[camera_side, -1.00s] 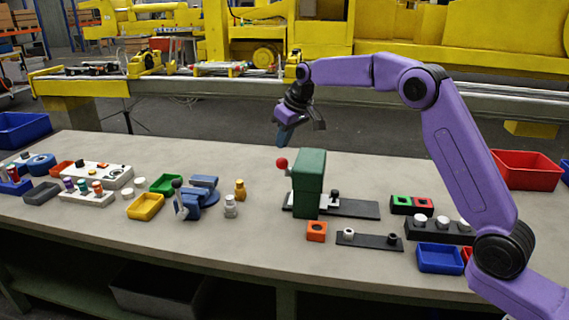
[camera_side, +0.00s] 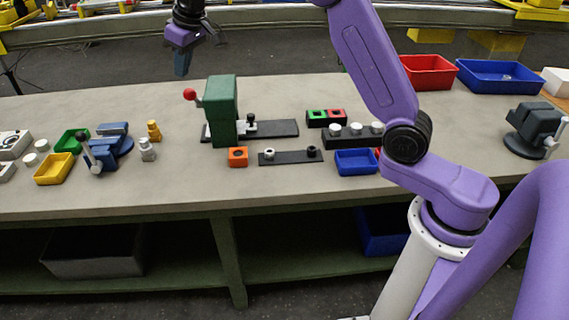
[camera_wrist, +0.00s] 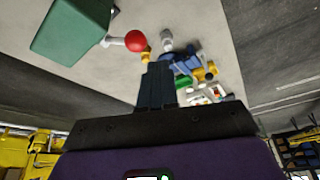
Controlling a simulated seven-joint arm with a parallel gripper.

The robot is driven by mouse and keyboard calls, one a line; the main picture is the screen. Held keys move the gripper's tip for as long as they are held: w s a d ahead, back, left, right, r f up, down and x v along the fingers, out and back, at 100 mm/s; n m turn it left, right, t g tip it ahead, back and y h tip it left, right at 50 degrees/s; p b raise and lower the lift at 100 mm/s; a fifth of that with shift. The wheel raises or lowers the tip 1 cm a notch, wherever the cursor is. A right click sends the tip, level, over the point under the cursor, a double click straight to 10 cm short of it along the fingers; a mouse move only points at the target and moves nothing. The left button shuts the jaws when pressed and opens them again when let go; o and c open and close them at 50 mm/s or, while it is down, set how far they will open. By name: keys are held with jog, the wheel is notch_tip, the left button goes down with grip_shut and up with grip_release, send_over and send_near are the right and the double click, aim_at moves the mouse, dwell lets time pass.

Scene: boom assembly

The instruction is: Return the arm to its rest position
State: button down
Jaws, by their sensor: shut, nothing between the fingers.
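My gripper (camera_side: 182,64) shows at the top of the side view, above and behind the table's far part, with its fingers together and empty. In the wrist view its dark fingers (camera_wrist: 156,88) are closed against each other with nothing between them. A green press (camera_side: 222,110) with a red ball handle (camera_side: 189,94) stands on the table in front of and below my gripper in the side view. The press also shows at the upper left of the wrist view (camera_wrist: 70,28), apart from the fingers.
A blue vise (camera_side: 108,148), a yellow tray (camera_side: 53,169) and small parts lie at left. An orange block (camera_side: 238,157), a black plate (camera_side: 290,157) and a small blue tray (camera_side: 357,162) lie in front. A red bin (camera_side: 428,72) and a large blue bin (camera_side: 500,77) stand at back right.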

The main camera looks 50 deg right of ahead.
jog(key=s+a+f+n+g, duration=0.1)
jog(key=s+a+n, duration=0.15)
jog(key=s, duration=0.95)
jog(key=s+a+f+n+g, duration=0.1)
jog(key=s+a+n, duration=0.15)
jog(key=s, duration=0.95)
jog(key=s+d+f+n+g, duration=0.1)
jog(key=s+d, duration=0.4)
jog(key=s, duration=0.6)
jog(key=s+d+f+n+h, duration=0.1)
jog(key=s+d+f, duration=0.4)
jog(key=s, duration=0.7)
jog(key=shift+s+d+f+n+g, duration=0.25)
jog(key=shift+d+n+g, duration=0.15)
jog(key=shift+n, duration=0.5)
